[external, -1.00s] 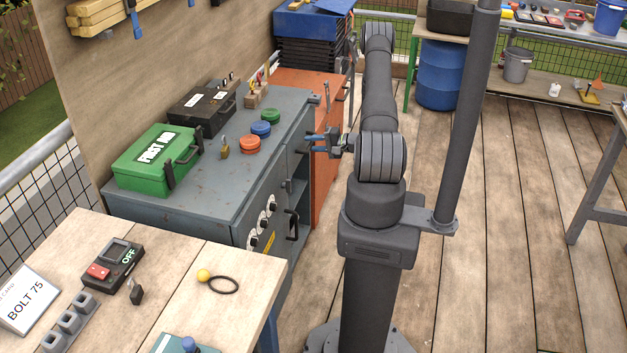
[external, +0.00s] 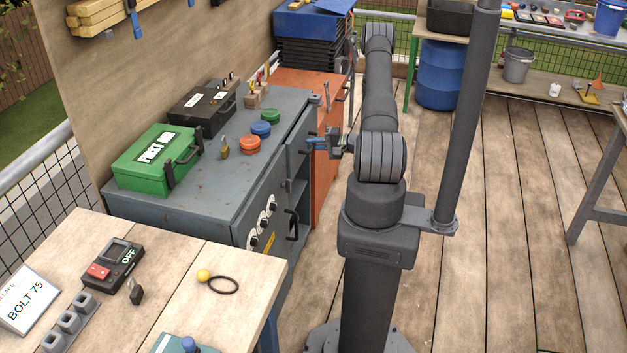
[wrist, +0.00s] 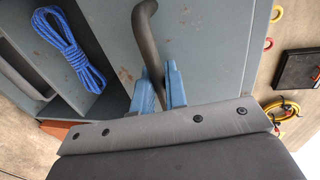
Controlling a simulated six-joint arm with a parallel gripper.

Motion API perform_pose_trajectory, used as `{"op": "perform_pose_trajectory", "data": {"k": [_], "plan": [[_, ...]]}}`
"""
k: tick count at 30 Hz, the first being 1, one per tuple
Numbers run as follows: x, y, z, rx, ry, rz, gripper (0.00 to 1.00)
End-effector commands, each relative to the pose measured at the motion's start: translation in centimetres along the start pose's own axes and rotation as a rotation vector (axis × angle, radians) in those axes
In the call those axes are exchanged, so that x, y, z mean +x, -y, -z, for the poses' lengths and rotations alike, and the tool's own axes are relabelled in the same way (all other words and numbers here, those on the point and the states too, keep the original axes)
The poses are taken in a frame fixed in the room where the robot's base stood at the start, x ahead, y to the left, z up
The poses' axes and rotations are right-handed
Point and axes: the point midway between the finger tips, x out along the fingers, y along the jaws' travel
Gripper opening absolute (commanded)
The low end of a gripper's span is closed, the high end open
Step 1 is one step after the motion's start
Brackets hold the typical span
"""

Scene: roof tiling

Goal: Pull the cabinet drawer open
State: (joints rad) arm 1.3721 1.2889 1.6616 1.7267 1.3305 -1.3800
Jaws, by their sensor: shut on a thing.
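The grey-blue cabinet (external: 213,205) stands at left centre in the external view. In the wrist view its panel (wrist: 203,32) carries a dark curved handle (wrist: 146,22). My gripper (wrist: 159,70) has its two blue fingers on either side of the handle's lower part and is shut on it. In the external view my gripper (external: 313,144) is at the far part of the cabinet's front, where the grip itself is too small to make out. I cannot tell from these views whether the drawer stands out from the cabinet.
A blue rope coil (wrist: 72,48) lies in an open compartment beside the panel. A lower black handle (external: 292,225) and dials (external: 262,222) are on the cabinet front. A green first aid box (external: 155,158) stands on top.

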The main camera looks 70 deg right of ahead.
Motion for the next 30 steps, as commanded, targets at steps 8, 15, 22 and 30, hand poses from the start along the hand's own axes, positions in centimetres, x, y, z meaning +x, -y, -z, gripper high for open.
{"op": "perform_pose_trajectory", "data": {"k": [8, 15, 22, 30], "plan": [[-5.3, -1.1, 0.1, 0.001, -0.007, -0.001, 0.00], [-11.7, -2.5, 0.1, 0.001, -0.007, -0.001, 0.00], [-16.9, -3.5, 0.1, 0.000, -0.005, 0.000, 0.00], [-20.8, -4.3, 0.0, 0.000, -0.002, 0.000, 0.00]]}}
